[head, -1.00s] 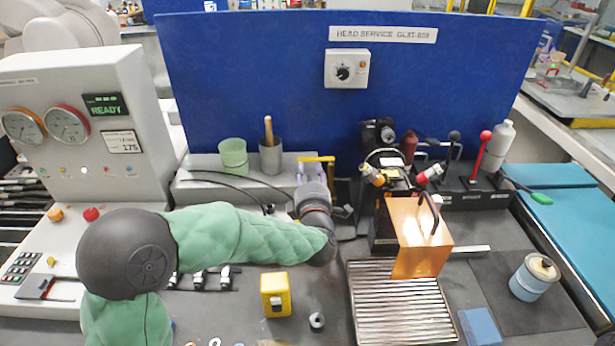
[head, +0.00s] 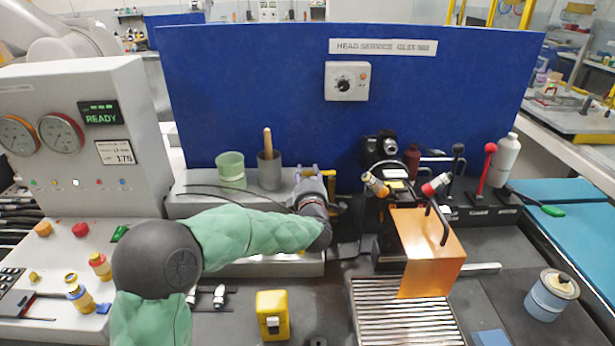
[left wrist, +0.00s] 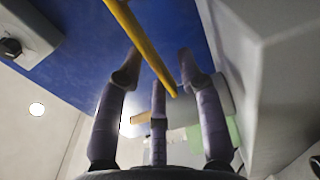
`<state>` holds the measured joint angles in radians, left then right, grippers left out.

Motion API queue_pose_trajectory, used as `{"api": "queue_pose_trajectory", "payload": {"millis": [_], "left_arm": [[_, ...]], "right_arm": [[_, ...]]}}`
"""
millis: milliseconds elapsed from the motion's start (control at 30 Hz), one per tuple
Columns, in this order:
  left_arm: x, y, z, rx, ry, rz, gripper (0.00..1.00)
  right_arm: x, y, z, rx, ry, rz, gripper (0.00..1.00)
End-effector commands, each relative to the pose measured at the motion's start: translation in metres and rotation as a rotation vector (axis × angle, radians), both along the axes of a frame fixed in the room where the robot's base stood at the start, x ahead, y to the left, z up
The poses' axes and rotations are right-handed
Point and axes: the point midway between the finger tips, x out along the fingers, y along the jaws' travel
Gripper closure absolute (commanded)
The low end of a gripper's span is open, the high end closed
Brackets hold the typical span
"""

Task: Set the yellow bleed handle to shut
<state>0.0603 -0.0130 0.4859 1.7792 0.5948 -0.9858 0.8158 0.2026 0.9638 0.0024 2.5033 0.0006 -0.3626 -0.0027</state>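The yellow bleed handle (head: 327,173) shows in the head view as a small bar just right of my left fingers, partly hidden by them. In the left wrist view the yellow handle (left wrist: 145,45) is a long slanted bar running from the top edge down between my fingertips. My left gripper (head: 309,173) has purple-grey fingers. In the left wrist view my left gripper (left wrist: 160,75) is open, with fingers spread on both sides of the bar; I cannot tell whether they touch it. My right gripper is not in view.
A green cup (head: 231,168) and a grey cup (head: 269,170) stand left of my gripper on a grey ledge. An orange guard (head: 427,255) and a red-knobbed lever (head: 487,165) are to the right. A blue panel (head: 250,80) stands behind. A yellow box (head: 272,315) is in front.

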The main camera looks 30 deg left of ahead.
Motion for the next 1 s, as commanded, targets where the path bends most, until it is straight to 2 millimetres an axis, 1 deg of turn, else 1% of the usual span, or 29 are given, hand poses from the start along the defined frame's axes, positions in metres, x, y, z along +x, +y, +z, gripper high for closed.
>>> {"api": "queue_pose_trajectory", "payload": {"millis": [133,433,467,500,567,600,867,1000], "left_arm": [[0.008,0.006,-0.001,0.001,0.001,0.001,0.63],[0.010,0.007,0.000,0.000,0.000,0.001,0.63],[0.010,0.007,0.000,0.000,0.000,0.001,0.66],[0.010,0.007,0.000,0.000,0.000,0.001,0.77],[0.010,0.007,0.000,0.000,0.000,0.001,0.94],[0.010,0.007,0.000,0.000,0.000,0.001,1.00],[0.010,0.007,0.000,0.000,0.000,0.002,1.00],[0.016,0.005,0.001,0.000,0.000,0.011,1.00]], "right_arm": [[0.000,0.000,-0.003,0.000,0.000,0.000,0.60],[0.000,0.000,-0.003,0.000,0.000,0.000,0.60],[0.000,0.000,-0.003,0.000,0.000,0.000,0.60],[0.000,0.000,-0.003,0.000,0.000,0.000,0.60],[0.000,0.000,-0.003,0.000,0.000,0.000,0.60],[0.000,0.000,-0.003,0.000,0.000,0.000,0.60],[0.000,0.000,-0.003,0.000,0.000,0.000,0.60],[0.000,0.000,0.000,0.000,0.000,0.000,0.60]]}}
